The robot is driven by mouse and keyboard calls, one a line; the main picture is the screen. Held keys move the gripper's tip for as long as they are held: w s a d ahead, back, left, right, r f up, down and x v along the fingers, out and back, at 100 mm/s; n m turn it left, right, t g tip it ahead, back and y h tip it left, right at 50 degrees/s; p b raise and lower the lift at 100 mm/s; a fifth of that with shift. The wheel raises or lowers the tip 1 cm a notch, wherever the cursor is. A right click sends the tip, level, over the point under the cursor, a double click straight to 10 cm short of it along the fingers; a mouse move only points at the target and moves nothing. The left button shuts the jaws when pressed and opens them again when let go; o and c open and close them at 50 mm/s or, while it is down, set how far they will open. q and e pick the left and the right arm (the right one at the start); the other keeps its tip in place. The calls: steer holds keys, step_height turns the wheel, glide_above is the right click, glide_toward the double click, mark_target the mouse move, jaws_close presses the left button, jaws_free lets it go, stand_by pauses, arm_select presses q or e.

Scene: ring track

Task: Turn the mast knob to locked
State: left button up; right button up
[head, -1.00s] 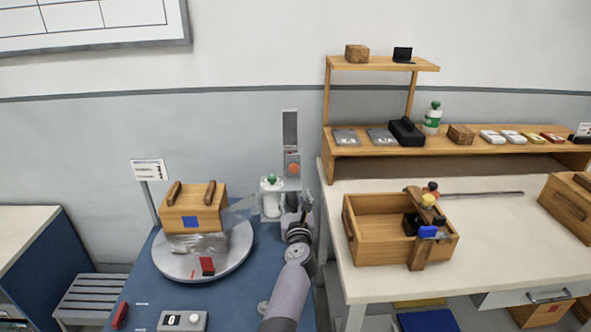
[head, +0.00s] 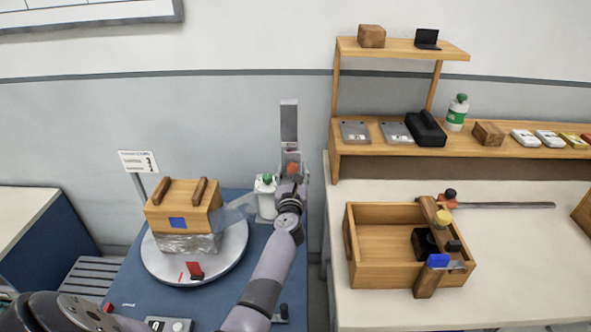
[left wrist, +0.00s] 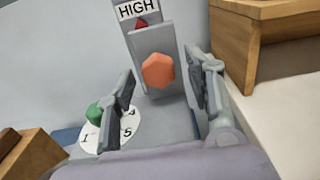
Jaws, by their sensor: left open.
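The orange-red six-sided mast knob (head: 292,168) sits on the front of the grey mast (head: 289,122) at the back right of the blue table. In the left wrist view the knob (left wrist: 158,71) shows below a "HIGH" label (left wrist: 137,9) and a small red pointer mark (left wrist: 141,23). My left gripper (head: 291,181) is right in front of the mast. Its fingers (left wrist: 163,84) are open, one to each side of the knob in the picture, with nothing between them. I cannot tell whether they touch it. My right gripper is not in view.
A green knob (left wrist: 94,113) on a numbered dial is close to the left finger. A turntable (head: 158,262) with a wrapped wooden crate (head: 165,216) stands left. The workbench (head: 390,311) with an open wooden box (head: 350,236) is close on the right.

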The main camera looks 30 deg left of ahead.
arm_select(q)
steer(key=shift+s+r, duration=0.1)
steer(key=shift+s, duration=0.05)
steer(key=shift+c, duration=0.8)
steer(key=c, duration=0.6)
jaws_close()
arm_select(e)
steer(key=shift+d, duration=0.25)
